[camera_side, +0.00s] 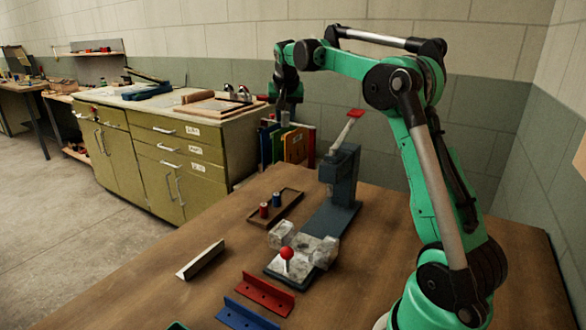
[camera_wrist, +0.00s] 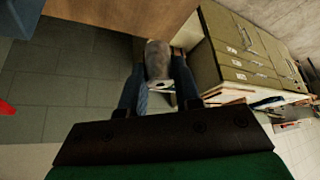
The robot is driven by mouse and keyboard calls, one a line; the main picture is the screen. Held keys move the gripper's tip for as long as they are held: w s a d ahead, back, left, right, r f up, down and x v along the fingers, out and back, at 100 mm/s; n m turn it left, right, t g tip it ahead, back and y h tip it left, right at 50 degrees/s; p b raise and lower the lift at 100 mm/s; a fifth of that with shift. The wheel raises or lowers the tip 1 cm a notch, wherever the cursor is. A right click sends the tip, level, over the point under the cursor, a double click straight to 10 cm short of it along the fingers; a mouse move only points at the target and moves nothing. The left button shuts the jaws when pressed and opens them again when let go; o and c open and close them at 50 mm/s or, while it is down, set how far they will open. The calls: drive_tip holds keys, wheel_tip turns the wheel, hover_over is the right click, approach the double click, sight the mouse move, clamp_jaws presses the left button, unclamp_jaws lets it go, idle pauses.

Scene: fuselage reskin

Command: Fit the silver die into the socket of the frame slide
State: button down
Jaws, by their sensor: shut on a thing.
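The silver die (camera_wrist: 158,58) is a grey rounded piece between the two blue-grey fingers of my gripper (camera_wrist: 160,72) in the wrist view. The gripper is shut on it. In the side view my gripper (camera_side: 285,112) hangs high at the back, over the coloured binders and left of the press; the die is too small there to make out. The blue-grey press frame (camera_side: 345,170) stands upright on the table, with a pale lever ending in a red grip. Its slide and socket cannot be made out clearly.
A brown tray (camera_side: 290,205) holds a red and a blue die. A grey block fixture (camera_side: 325,250) with a red knob stands in front of the press. Silver (camera_side: 200,260), red (camera_side: 265,295) and blue (camera_side: 243,314) angle pieces lie nearer. A green cabinet (camera_side: 160,165) stands behind.

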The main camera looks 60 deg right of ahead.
sight(288, 192)
drive_tip(key=shift+d, duration=0.35)
wheel_tip(288, 192, down, 20)
drive_tip(key=shift+r, duration=0.2)
drive_tip(key=shift+f, duration=0.1)
idle(0.3)
drive_tip(key=shift+f, duration=0.1)
drive_tip(key=c, duration=0.6)
unclamp_jaws()
